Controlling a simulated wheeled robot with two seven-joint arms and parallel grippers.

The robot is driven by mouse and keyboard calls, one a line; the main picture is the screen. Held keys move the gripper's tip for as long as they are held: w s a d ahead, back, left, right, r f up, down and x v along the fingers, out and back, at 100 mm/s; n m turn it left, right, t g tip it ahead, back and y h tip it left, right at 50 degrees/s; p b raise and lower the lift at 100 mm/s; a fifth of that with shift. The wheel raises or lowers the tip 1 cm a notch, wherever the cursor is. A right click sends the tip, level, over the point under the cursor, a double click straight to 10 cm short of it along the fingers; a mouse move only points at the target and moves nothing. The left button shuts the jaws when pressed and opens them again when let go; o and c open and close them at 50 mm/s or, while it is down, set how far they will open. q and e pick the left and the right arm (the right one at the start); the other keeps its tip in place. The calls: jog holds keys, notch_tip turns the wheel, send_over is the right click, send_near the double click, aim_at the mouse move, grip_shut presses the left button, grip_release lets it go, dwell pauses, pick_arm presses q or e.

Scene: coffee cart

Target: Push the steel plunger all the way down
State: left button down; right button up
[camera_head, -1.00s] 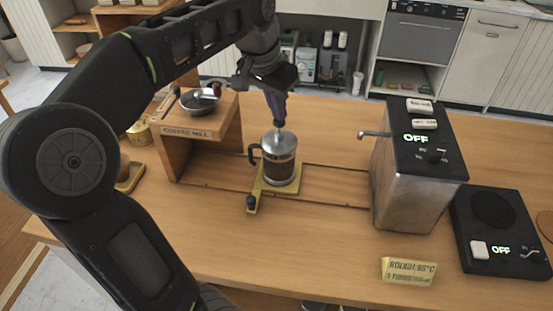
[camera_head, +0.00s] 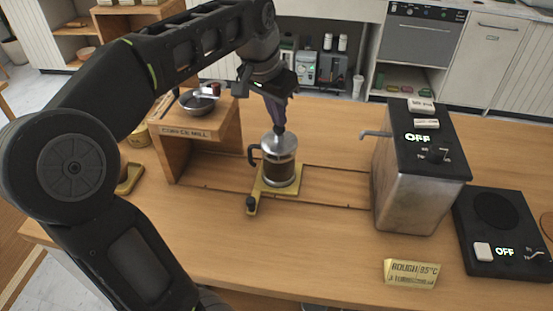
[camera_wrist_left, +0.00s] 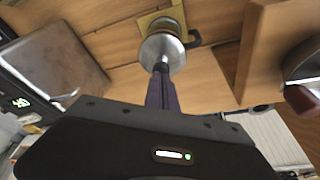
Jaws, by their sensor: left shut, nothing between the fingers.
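The French press (camera_head: 279,164), a glass pot with dark contents, a steel lid and a dark handle on its left, stands upright on a yellow stand (camera_head: 268,190). In the left wrist view its round steel lid (camera_wrist_left: 158,48) shows, with the plunger (camera_wrist_left: 161,66) at its middle. My left gripper (camera_head: 278,128) points down right over the lid, fingers shut and empty. The fingertips (camera_wrist_left: 162,78) are at the plunger's top and seem to touch it. The knob itself is hidden or too small to tell. My right gripper is in neither view.
The wooden coffee mill stand (camera_head: 193,131) with a pan (camera_head: 199,104) is left of the press. A steel boiler (camera_head: 405,185) with a spout stands right, beside a black hot plate (camera_head: 500,235). A sign (camera_head: 411,273) stands at the front edge. The front middle is clear.

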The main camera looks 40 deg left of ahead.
pick_arm(q)
jog(key=shift+r, duration=0.15)
notch_tip(320, 180, up, 3)
jog(key=p, duration=0.3)
jog(key=shift+r, duration=0.1)
jog(key=shift+r+p, duration=1.9)
jog(key=shift+r, duration=0.4)
